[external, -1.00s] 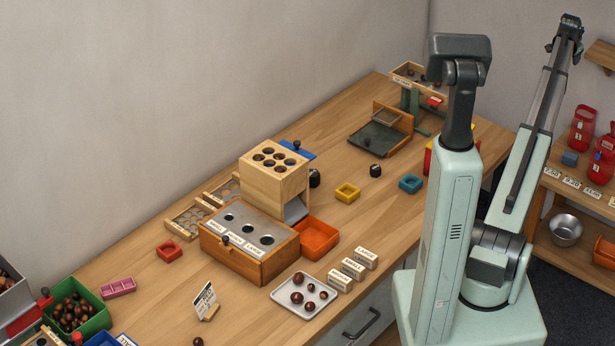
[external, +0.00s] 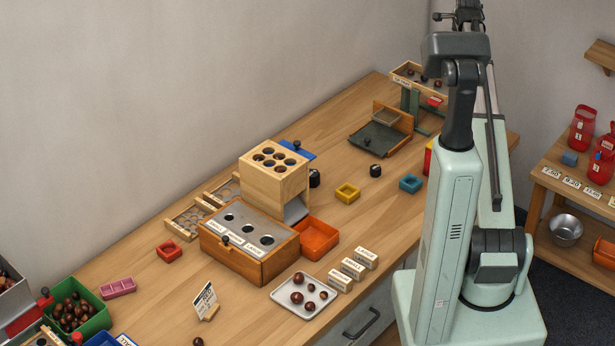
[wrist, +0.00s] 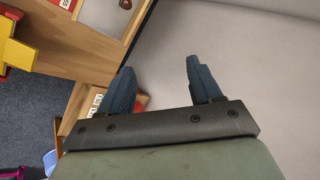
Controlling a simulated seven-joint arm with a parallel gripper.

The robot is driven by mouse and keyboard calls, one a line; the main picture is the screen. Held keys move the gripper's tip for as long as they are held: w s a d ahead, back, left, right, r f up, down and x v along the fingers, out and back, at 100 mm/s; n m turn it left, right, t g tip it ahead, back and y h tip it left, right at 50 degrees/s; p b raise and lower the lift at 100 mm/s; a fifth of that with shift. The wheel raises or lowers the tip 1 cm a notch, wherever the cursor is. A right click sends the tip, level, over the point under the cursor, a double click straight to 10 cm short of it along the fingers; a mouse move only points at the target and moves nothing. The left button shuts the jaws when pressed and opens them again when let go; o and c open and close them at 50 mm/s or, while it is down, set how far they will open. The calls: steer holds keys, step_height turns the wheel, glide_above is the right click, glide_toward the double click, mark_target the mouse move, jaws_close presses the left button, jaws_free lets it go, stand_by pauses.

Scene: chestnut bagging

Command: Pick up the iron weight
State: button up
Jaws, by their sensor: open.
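Two small dark objects stand on the wooden table in the external view. One dark object (external: 375,170) is in the open near the yellow square dish, and another dark object (external: 314,178) is beside the wooden block with holes. Either could be the iron weight; they are too small to tell apart for sure. My gripper (wrist: 157,84) is open and empty, its two blue fingers spread in the wrist view. In the external view it is high at the top, far above the table. The wrist view shows no clear weight.
A wooden box with a metal holed top (external: 240,228), orange tray (external: 318,238), yellow dish (external: 347,190), blue dish (external: 411,182) and dark green tray (external: 380,138) stand on the table. A shelf with red bags (external: 582,128) is at the right. The wall is behind.

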steer(key=s+a+f+n+g+y, duration=0.1)
steer(key=s+a+f+n+g, duration=0.1)
steer(key=s+a+f, duration=0.4)
steer(key=s+a+f+n+g, duration=0.1)
steer(key=a+f, duration=0.4)
steer(key=a, duration=0.4)
steer(key=n+g, duration=0.4)
glide_above(377, 167)
step_height(377, 167, down, 10)
step_height(377, 167, down, 8)
steer(key=shift+s+f, duration=0.1)
steer(key=shift+f, duration=0.15)
steer(key=shift+w+f, duration=0.15)
steer(key=shift+f, duration=1.2)
steer(key=shift+w+f, duration=0.1)
steer(key=shift+f, duration=1.2)
jaws_close()
